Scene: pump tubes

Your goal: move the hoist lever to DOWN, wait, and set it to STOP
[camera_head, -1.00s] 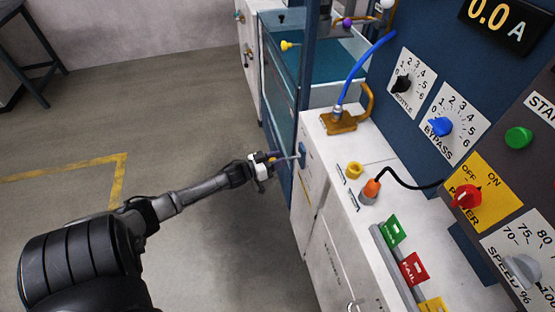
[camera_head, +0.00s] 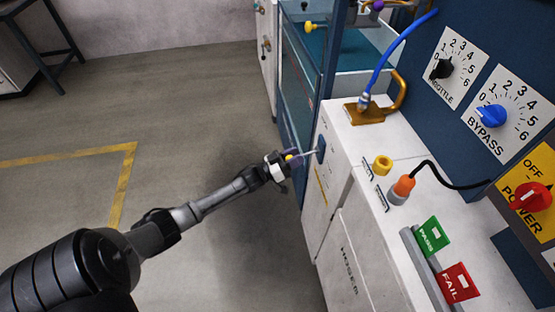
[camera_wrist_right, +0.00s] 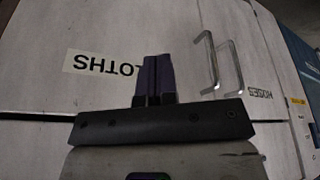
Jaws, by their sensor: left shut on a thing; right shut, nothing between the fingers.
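The hoist lever (camera_head: 309,153) is a thin light rod that sticks out from a dark blue mount (camera_head: 321,149) on the side of the white cabinet. Its outer end, with a bit of yellow, is between the fingers of my left gripper (camera_head: 292,159), which is shut on it. The rod points left and slightly down in the head view. Lever position labels are too small or hidden to read. My right gripper (camera_wrist_right: 154,72) is shut and empty in the right wrist view, in front of light cabinet doors.
The white cabinet top carries an orange plug (camera_head: 403,187), a yellow cap (camera_head: 382,164), a brass fitting with a blue hose (camera_head: 377,72), and green PASS (camera_head: 432,237) and red FAIL (camera_head: 457,283) tags. A door handle (camera_wrist_right: 226,65) is near my right gripper.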

